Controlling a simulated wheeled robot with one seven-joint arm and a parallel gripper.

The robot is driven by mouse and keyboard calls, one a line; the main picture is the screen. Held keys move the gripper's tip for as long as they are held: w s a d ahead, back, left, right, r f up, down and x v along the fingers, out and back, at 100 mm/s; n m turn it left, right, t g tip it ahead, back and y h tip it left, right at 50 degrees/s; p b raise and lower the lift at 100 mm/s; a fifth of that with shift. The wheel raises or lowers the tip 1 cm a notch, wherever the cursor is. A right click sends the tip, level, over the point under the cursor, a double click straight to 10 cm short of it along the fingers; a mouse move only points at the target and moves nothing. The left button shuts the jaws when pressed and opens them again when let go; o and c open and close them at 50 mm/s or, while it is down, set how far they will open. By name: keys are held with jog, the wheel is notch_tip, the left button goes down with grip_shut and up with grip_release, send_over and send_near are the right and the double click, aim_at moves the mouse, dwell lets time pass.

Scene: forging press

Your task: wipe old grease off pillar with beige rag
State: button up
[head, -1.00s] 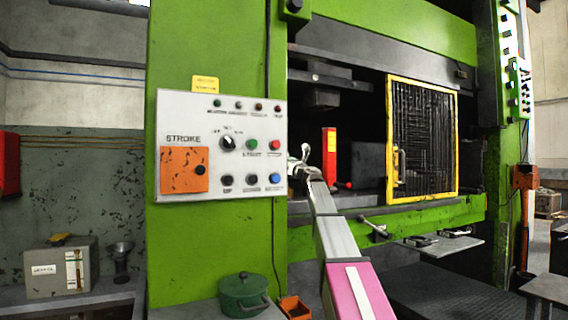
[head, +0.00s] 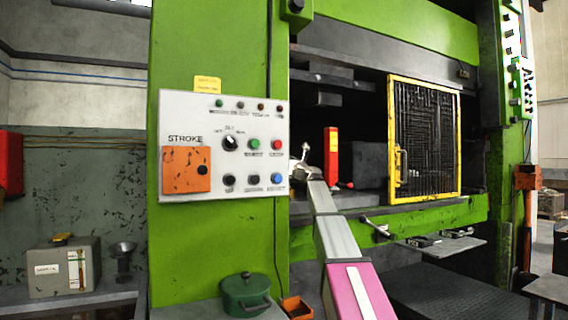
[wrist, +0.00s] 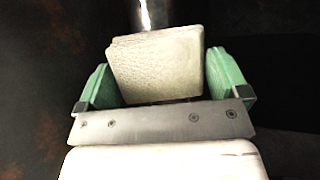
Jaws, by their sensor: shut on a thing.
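The beige rag (wrist: 158,65) shows in the wrist view as a pale, textured block between the two green fingers of my gripper (wrist: 163,80). My gripper is shut on it. A narrow, shiny metal pillar (wrist: 145,14) shows just beyond the rag's far edge; whether the rag touches it I cannot tell. In the head view my gripper (head: 304,158) is small, at the left side of the press opening, just right of the control panel. The rag and the grease cannot be made out there.
The control panel (head: 224,145) on the green column is close left of my gripper. A red upright block (head: 331,153) stands close right. A yellow-framed mesh guard (head: 428,138) is farther right. A green pot (head: 245,294) and an orange bin (head: 296,307) are below.

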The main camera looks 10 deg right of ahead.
jog(key=shift+r, duration=0.4)
jog(key=shift+f, duration=0.15)
jog(key=shift+w+a+f, duration=0.1)
jog(key=shift+f, duration=0.95)
jog(key=shift+r, duration=0.15)
jog(key=shift+r, duration=1.05)
